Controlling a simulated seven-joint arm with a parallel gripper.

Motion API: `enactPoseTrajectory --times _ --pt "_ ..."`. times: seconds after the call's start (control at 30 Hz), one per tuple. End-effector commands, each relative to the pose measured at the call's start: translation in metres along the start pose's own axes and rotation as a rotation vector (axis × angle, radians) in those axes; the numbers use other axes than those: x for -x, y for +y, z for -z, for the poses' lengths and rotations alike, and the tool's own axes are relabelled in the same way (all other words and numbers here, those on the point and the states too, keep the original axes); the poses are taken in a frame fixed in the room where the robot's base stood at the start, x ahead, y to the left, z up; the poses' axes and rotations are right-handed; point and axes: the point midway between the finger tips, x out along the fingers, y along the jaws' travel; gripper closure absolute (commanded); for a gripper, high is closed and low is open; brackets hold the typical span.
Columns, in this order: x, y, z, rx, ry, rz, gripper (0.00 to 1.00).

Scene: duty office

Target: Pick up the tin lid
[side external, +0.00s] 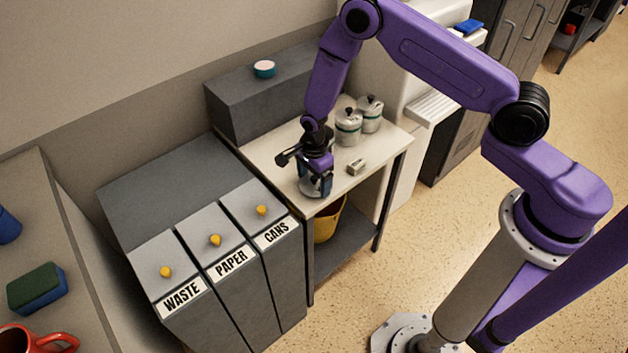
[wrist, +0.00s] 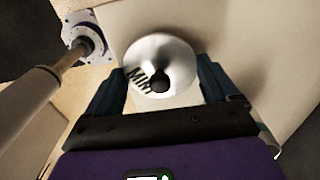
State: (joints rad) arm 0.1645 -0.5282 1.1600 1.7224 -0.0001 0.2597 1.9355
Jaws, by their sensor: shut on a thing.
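My gripper (side external: 315,184) points down over the near left part of the small pale table. In the wrist view its two dark blue fingers (wrist: 162,76) stand on either side of the round pale tin lid (wrist: 175,55), shut on its rim. The lid has a black knob in its middle, and dark lettering, seemingly "MINT", shows beside the knob. In the side view the lid is mostly hidden by my fingers. Whether it sits on a tin or is clear of one cannot be told.
Two lidded tins (side external: 348,127) (side external: 370,114) stand behind on the table (side external: 383,148). A small metal block (side external: 356,167) lies right of my gripper. A grey raised box (side external: 262,98) with a small teal tin (side external: 264,69) is behind. Labelled bins (side external: 230,262) stand at left.

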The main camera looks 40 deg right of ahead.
Motion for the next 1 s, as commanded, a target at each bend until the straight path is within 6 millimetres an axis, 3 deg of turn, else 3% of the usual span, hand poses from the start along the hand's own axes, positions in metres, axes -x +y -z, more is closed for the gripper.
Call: enactPoseTrajectory --times 0.23,0.6,1.0 --pt "0.029 -0.001 -0.001 0.0 -0.001 0.004 0.42" --pt "0.09 0.052 0.012 0.0 -0.001 0.003 0.42" --pt "0.117 0.117 0.027 0.001 -0.001 0.001 0.42"
